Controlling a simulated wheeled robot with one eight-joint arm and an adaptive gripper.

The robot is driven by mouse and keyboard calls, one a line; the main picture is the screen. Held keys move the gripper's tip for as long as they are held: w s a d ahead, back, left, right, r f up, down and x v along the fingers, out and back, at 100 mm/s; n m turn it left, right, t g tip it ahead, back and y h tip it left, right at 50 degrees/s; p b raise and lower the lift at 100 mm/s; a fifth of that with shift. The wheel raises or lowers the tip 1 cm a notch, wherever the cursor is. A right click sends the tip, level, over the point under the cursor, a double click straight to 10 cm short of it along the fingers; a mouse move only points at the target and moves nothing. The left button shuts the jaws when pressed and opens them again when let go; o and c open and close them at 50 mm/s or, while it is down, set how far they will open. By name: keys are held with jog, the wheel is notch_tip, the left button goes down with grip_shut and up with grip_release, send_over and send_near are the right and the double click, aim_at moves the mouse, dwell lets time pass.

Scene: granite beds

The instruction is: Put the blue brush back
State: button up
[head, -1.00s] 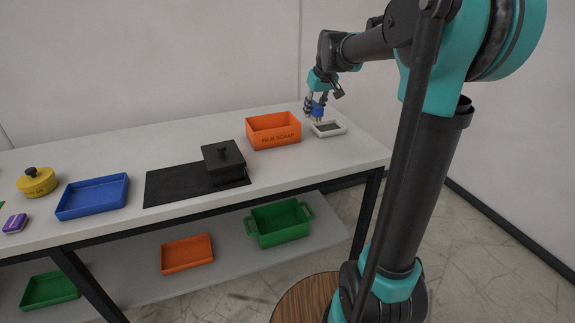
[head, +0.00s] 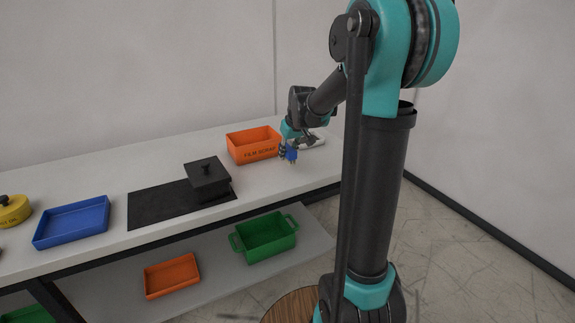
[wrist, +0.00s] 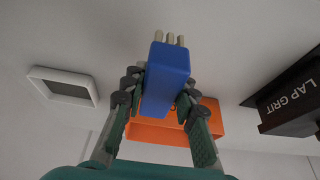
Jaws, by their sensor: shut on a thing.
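The blue brush (head: 291,154) is in my gripper (head: 287,153), above the front right part of the table. In the wrist view the blue brush (wrist: 166,78) has a block-shaped body and pale bristle tufts at its far end. The fingers of my gripper (wrist: 158,92) are shut on its sides. A small white tray (head: 318,143) with a dark inside is behind my gripper in the head view, partly hidden by it. The white tray (wrist: 38,74) is clear of the brush at the left of the wrist view.
A black lidded box (head: 208,185) stands on a dark mat (head: 150,208). A blue tray (head: 72,235) and a yellow lidded pot (head: 12,212) are farther left. Green (head: 262,250) and orange (head: 172,282) bins sit on the lower shelf.

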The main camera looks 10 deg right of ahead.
aim_at(292, 152)
jog(key=shift+f, duration=2.5)
jog(key=shift+f, duration=0.1)
jog(key=o, duration=1.1)
jog(key=v, duration=1.1)
jog(key=shift+s+d+r, duration=0.1)
jog(key=shift+r, duration=0.3)
jog(key=shift+s, duration=0.35)
jog(key=s+d+f+m, duration=0.1)
jog(key=s+f, duration=0.4)
jog(key=s, duration=0.3)
jog(key=s+f+m+h, duration=0.1)
jog(key=s+f, duration=0.5)
jog(key=s, duration=0.3)
jog(key=s+d+f+m, duration=0.1)
jog(key=s+f, duration=0.5)
jog(key=s, duration=0.2)
jog(key=shift+s+d+f+m, duration=0.2)
jog(key=shift+s+d+m, duration=0.05)
jog(key=shift+d+m, duration=0.05)
